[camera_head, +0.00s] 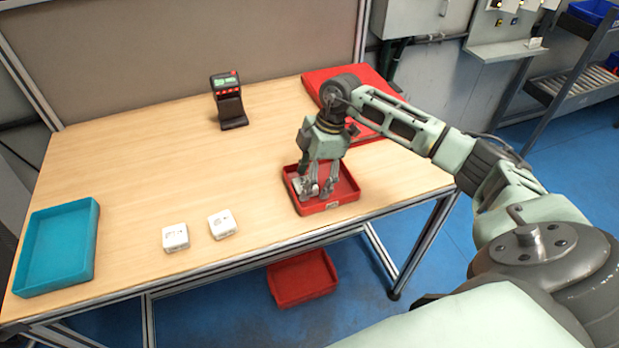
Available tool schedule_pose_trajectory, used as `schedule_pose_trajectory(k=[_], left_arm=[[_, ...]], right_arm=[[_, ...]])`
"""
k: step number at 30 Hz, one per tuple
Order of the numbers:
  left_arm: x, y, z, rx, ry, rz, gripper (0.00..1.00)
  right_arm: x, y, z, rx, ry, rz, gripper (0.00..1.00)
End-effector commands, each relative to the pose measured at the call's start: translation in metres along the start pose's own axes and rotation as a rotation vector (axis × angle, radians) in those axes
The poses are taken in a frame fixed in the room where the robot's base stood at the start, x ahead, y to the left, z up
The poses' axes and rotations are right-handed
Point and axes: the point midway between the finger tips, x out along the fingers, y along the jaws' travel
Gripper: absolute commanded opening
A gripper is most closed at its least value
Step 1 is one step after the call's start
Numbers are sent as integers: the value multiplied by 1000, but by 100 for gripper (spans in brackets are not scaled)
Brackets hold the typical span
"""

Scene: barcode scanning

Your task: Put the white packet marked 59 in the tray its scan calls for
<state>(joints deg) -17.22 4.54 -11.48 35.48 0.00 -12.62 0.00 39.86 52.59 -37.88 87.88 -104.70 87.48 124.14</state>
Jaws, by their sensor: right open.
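A small red tray (345,202) sits near the table's front edge, right of centre. My right gripper (319,195) is open, pointing down into it. A whitish thing (300,186) shows by the fingers, partly hidden; I cannot tell for sure that it is a packet. Two white packets (175,237) and (222,224) lie on the table to the left; their marks are too small to read. A teal tray (93,246) is at the left end. A dark scanner (229,102) with a lit green screen stands at the back. My left gripper is not in view.
The wooden table (150,150) is bare through the middle. A flat red thing (318,78) lies at the back right, partly behind my right arm. Another red tray (300,278) is below the table. A shelf rack (575,85) stands beyond at the right.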

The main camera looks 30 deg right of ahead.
Motion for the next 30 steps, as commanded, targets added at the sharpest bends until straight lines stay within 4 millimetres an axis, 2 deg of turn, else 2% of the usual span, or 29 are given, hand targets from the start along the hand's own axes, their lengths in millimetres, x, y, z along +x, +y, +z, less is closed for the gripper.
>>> schedule_pose_trajectory(k=[16,21,30], left_arm=[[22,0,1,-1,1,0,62],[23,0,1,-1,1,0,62],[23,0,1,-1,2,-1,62]], right_arm=[[-102,1,0,0,0,5,62],[-116,1,0,0,1,3,62],[-119,0,0,1,0,1,62]])
